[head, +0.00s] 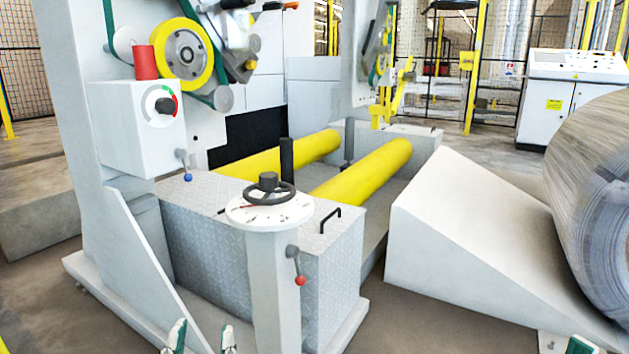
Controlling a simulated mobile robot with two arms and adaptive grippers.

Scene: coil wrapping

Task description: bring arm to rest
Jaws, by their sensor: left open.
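My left gripper (202,338) shows at the bottom edge of the head view. Its two green-and-white fingertips stand apart with nothing between them. It is in front of the machine's base, left of the dial post. Part of my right gripper (568,345) seems to show at the bottom right edge, below the large coil. Most of it is cut off by the frame, so its jaw state is unclear. The arms themselves are out of view.
A dial post (275,290) with a handwheel and a red-knobbed lever (300,281) stands close in front. Behind are a control box (133,125), yellow rollers (365,172) and a white ramp (455,230). A large coil (595,180) is at right, with a control cabinet (575,95) beyond.

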